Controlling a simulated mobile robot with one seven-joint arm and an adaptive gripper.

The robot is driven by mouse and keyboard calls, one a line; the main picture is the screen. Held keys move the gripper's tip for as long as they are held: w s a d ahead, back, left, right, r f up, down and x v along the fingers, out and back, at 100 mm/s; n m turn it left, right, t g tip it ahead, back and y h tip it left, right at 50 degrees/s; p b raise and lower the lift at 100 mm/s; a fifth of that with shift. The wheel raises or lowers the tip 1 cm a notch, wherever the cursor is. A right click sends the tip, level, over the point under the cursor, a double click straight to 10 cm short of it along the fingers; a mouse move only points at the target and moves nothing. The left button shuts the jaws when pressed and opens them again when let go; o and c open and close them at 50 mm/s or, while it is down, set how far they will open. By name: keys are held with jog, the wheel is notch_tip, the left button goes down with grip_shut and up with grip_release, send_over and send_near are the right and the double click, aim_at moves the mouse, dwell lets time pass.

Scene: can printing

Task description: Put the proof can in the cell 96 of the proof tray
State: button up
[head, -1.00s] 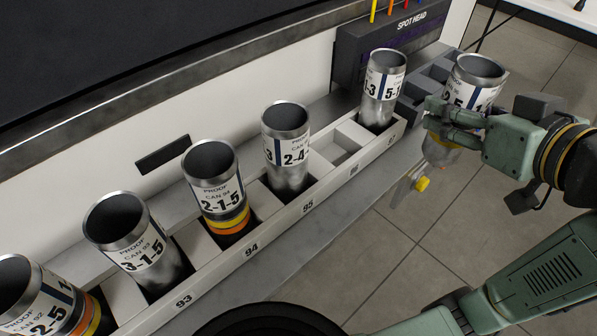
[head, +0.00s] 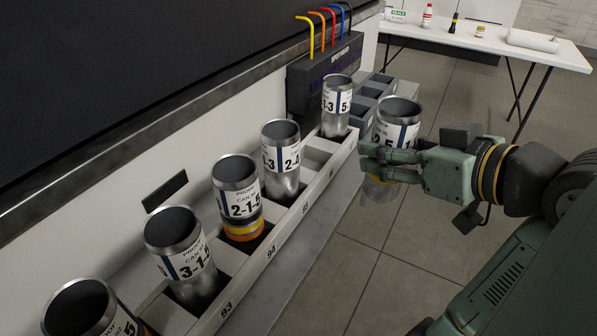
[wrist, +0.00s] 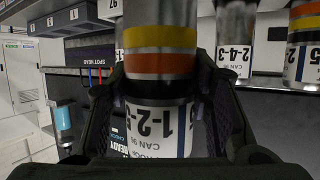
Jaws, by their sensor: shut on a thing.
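The proof can (head: 398,122) is a silver, open-topped cylinder with a white label and a yellow band low down. My gripper (head: 366,160) is shut on it and holds it roughly upright, over the floor to the right of the proof tray. In the wrist view the can (wrist: 157,128) sits between the fingers, its label partly hidden by them. The proof tray (head: 287,228) is a long light-grey row of numbered cells. An empty cell (head: 318,153) lies between the 2-4 can and the far can; its number is too small to read.
Several silver cans stand in the tray, including the 2-4 can (head: 281,160), the 2-1-5 can (head: 238,197) and the far can (head: 336,105). The dark spot head (head: 325,80) with coloured tubes stands behind the far end. A white table (head: 470,45) is at the back right.

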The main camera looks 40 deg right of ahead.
jog(key=shift+w+a+r+p+x, duration=0.15)
jog(key=shift+a+p+x, duration=0.35)
jog(key=shift+x, duration=2.25)
jog(key=shift+w+a+r+p+x, duration=0.1)
jog(key=shift+a+r+p+x, duration=0.4)
jog(key=shift+x, duration=2.2)
jog(key=shift+w+a+f+p+x, duration=0.2)
jog(key=shift+p+x, duration=0.55)
jog(key=shift+x, duration=2)
jog(key=shift+s+r, duration=0.1)
jog(key=shift+r, duration=0.05)
jog(key=o, duration=0.7)
jog(key=shift+o, duration=0.2)
jog(key=b+v, duration=0.1)
jog(key=v, duration=1.1)
